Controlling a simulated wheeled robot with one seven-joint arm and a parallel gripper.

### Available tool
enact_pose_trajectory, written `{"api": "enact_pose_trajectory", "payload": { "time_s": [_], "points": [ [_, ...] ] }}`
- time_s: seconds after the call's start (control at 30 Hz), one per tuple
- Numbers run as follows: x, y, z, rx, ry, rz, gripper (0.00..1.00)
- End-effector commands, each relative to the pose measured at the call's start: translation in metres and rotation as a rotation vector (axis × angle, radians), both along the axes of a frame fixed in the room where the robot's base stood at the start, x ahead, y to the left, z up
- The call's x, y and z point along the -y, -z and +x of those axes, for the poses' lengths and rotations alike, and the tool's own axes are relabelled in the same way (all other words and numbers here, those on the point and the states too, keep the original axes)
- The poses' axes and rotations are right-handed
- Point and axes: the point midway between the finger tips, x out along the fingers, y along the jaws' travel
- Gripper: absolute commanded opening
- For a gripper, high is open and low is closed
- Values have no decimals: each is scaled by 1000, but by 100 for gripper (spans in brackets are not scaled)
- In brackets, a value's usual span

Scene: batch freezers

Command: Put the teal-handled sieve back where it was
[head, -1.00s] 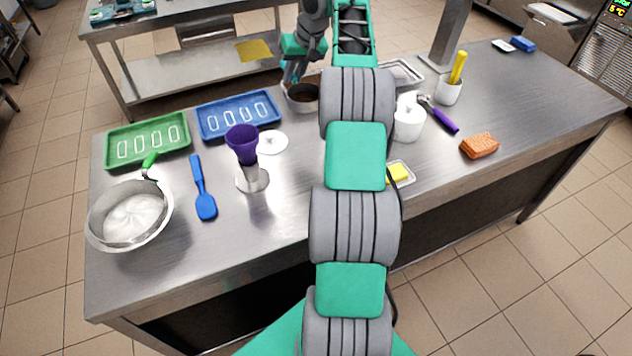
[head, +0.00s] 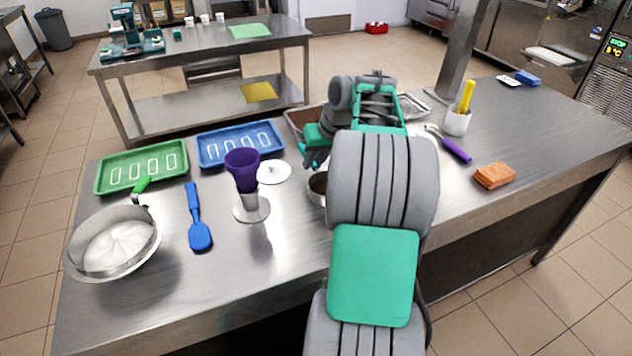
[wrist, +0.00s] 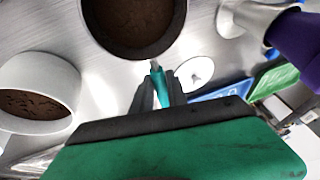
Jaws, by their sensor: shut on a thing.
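The teal-handled sieve (wrist: 132,22) is a round metal bowl with dark brown contents, seen at the top of the wrist view. Its teal handle (wrist: 159,86) lies between the fingers of my gripper (wrist: 155,96), which is shut on it. In the head view the sieve's metal side (head: 315,197) shows left of my arm, right of the white disc (head: 274,172). My arm hides part of it. I cannot tell whether it touches the table or is held just above it.
A white pot with brown contents (wrist: 38,75) is close by. A metal tray (head: 299,116) lies behind.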

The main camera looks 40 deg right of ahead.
Motion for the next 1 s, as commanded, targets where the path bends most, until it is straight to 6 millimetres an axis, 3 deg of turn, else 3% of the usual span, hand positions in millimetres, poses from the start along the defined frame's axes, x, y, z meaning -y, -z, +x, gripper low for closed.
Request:
{"api": "enact_pose_trajectory", "payload": {
  "time_s": [0.17, 0.33, 0.63, 0.67, 0.9, 1.0],
  "points": [
    [-4, 16, -14, 0, 1, 0, 0],
    [-4, 44, -13, -1, -1, 1, 0],
    [-4, 48, -13, 1, -2, -1, 0],
    [-4, 49, -13, 1, -2, -1, 19],
    [-4, 48, -13, 1, -1, -1, 39],
    [-4, 48, -13, 1, -1, -1, 40]
  ]
}}
